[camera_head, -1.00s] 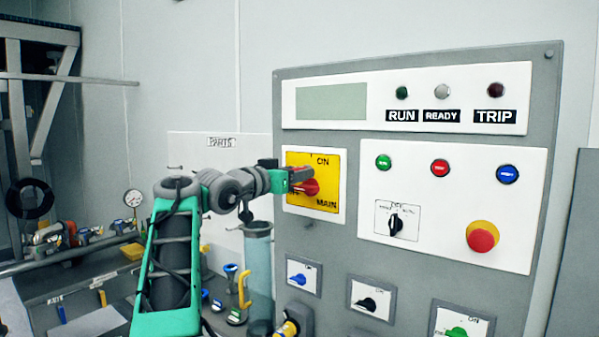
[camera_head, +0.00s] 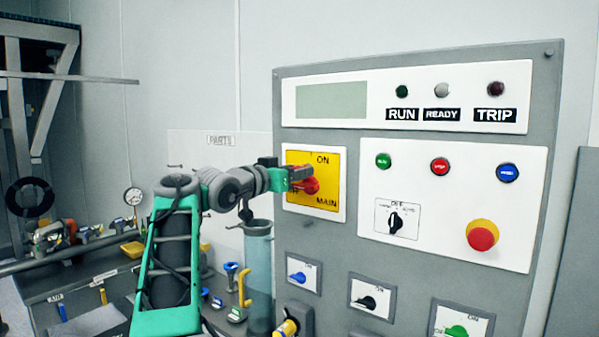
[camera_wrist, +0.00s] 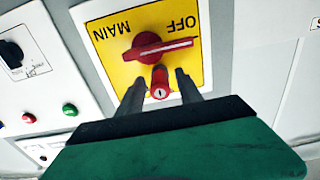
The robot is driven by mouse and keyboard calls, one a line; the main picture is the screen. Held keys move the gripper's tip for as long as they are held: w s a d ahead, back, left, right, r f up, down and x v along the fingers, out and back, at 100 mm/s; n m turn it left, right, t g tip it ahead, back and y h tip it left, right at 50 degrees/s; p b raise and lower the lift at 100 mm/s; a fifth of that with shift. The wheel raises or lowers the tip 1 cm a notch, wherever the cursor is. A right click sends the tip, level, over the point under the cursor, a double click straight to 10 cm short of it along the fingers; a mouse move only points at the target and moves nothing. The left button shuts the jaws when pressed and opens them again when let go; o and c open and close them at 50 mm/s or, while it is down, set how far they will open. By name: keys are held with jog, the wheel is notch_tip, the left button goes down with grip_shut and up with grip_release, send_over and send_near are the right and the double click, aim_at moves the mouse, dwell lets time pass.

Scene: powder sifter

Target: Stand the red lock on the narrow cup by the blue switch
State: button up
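The red lock (camera_wrist: 160,86) hangs at the red main switch knob (camera_wrist: 150,50) on the yellow plate (camera_head: 325,160); its keyhole end faces the wrist camera. My gripper (camera_wrist: 160,84) reaches to it, with one dark finger on each side. Yellow shows between the lock and the fingers, so the gripper is open around it. In the head view my gripper (camera_head: 300,180) covers part of the knob and the lock cannot be told apart there. The blue switch (camera_head: 297,277) sits low on the grey panel. I cannot make out the narrow cup.
The grey panel (camera_head: 420,262) carries buttons, lamps and a red emergency stop (camera_head: 482,236). A tall clear cylinder (camera_head: 259,270) stands left of it. A yellow-handled valve (camera_head: 287,328) is below. A bench (camera_head: 60,290) with several tools lies further left.

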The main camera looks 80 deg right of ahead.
grip_shut()
dwell(0.6)
jog(key=shift+a+f, duration=0.1)
dwell(0.6)
jog(key=shift+b+v, duration=1.1)
jog(key=shift+v, duration=1.85)
